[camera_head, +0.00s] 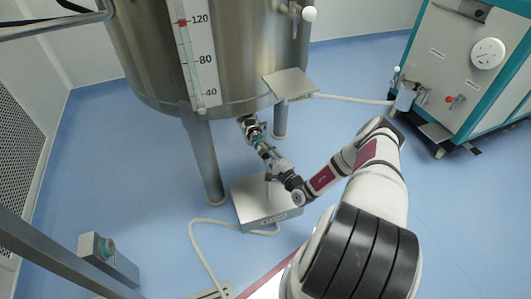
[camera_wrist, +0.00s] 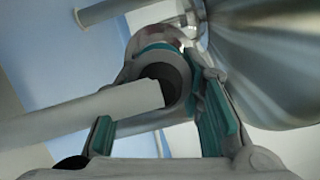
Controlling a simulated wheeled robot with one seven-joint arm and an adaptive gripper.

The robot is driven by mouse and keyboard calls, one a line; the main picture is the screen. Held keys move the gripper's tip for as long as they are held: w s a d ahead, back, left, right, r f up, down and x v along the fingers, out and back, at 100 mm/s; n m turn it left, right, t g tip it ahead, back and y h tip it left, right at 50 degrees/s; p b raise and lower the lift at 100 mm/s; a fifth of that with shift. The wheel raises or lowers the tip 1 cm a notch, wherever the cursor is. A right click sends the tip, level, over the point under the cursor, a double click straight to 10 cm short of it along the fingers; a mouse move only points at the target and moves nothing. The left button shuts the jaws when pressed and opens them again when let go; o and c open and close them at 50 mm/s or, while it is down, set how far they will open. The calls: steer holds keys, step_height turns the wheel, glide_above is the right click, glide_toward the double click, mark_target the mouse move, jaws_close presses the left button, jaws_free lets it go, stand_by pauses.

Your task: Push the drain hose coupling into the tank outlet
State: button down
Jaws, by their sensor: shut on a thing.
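The steel tank (camera_head: 150,50) stands on legs at the top of the head view. Its curved underside also shows in the wrist view (camera_wrist: 265,60). My gripper (camera_head: 262,148) is under the tank's lower edge. In the wrist view my gripper (camera_wrist: 168,90) has its teal-padded fingers closed around the dark coupling (camera_wrist: 172,72). The pale drain hose (camera_wrist: 70,122) runs from the coupling to the left. A shiny metal fitting (camera_wrist: 172,32), seemingly the tank outlet, lies just beyond the coupling. The fingers hide the junction, so I cannot tell whether they are joined.
A grey box (camera_head: 255,212) with a pale hose (camera_head: 200,248) sits on the floor below my gripper. Tank legs (camera_head: 203,160) stand close by. A small plate (camera_head: 290,83) juts from the tank. A white-and-teal machine (camera_head: 465,75) stands right.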

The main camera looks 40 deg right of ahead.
steer(key=c, duration=1)
jaws_free()
steer(key=s, duration=1.2)
steer(key=shift+a+f, duration=0.25)
steer(key=shift+f, duration=0.15)
